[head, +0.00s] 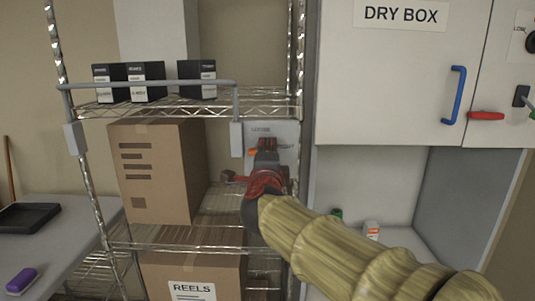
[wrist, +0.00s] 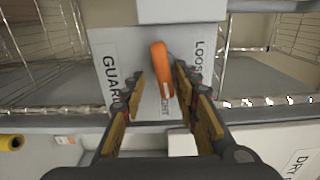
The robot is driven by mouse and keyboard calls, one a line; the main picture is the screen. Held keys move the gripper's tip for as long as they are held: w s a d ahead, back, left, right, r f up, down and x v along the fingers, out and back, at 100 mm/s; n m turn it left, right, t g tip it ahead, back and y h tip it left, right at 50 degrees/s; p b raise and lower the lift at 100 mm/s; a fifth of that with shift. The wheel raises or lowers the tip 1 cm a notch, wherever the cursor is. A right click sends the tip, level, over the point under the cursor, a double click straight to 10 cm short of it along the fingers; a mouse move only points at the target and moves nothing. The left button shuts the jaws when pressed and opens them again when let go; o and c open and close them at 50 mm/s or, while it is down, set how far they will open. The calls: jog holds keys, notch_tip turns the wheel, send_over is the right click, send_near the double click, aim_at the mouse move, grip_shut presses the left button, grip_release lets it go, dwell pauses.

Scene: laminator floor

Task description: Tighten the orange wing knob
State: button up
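The orange wing knob (wrist: 160,66) stands on a pale plate (wrist: 125,50) printed GUARD and LOOSE, with a third word partly hidden. In the wrist view its long wing runs nearly up and down, leaning slightly. My gripper (wrist: 161,82) is open, one finger on each side of the knob's lower part, with a visible gap on both sides. Whether the tips reach the knob's depth I cannot tell. In the head view my gripper (head: 266,148) is in front of the plate (head: 285,131), and only a bit of the orange knob (head: 253,152) shows beside it.
A wire shelf rack holds black boxes (head: 147,81) and cardboard boxes (head: 152,175) to the left. A grey guard rail (head: 160,84) runs across it. The DRY BOX cabinet (head: 385,75), with a blue handle (head: 454,95) and a red handle (head: 486,116), stands close on the right.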

jog(key=shift+s+r, duration=0.1)
jog(key=shift+r, duration=0.05)
jog(key=shift+s, duration=0.25)
jog(key=s, duration=1.1)
jog(key=shift+s+a, duration=0.15)
jog(key=shift+a, duration=0.05)
jog(key=shift+o, duration=0.5)
